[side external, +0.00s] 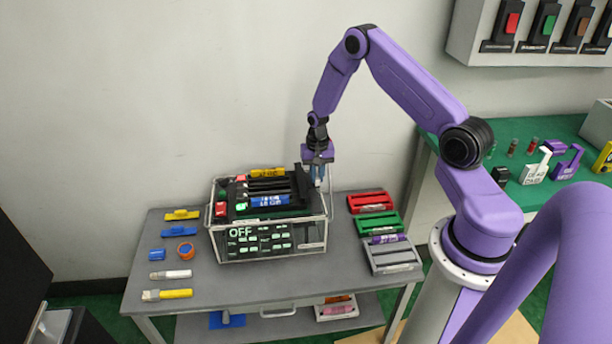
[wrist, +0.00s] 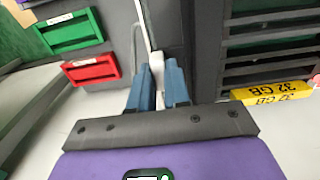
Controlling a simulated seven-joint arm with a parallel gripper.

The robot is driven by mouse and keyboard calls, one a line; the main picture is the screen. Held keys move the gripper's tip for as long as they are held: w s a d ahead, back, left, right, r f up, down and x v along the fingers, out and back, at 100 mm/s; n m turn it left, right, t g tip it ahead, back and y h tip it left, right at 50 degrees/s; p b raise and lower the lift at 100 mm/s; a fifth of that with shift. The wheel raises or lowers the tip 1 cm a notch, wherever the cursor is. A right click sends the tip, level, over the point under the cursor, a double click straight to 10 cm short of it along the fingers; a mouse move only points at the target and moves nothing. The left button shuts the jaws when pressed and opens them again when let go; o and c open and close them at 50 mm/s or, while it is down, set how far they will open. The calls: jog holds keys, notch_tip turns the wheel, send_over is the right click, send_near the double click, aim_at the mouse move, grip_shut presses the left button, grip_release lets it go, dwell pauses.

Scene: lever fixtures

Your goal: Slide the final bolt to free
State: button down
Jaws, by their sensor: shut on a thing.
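A computer case on its side (side external: 220,240) stands on the grey table, with a panel on its front reading OFF. My gripper (side external: 318,172) is at the case's right rear corner, pointing down. In the wrist view my gripper's blue fingers (wrist: 158,88) are closed around a small whitish piece (wrist: 156,62) at the case edge. That piece may be the bolt; I cannot tell its full shape, and most of it is hidden by the fingers. In the side view the fingers hide it.
Red (side external: 370,202), green (side external: 375,222) and grey (side external: 390,256) trays lie right of the case. A yellow memory stick (wrist: 270,95) shows in the wrist view. Tape (side external: 185,250), a brush (side external: 167,295) and small parts lie to the left. The table's front is clear.

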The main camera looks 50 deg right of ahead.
jog(key=shift+s+d, duration=0.35)
jog(key=shift+d, duration=0.1)
jog(key=c, duration=1.1)
grip_release()
jog(key=shift+s, duration=0.1)
jog(key=shift+r, duration=0.15)
jog(key=shift+a+r, duration=0.1)
jog(key=shift+r, duration=0.15)
notch_tip(320, 180, up, 17)
jog(key=shift+f, duration=0.15)
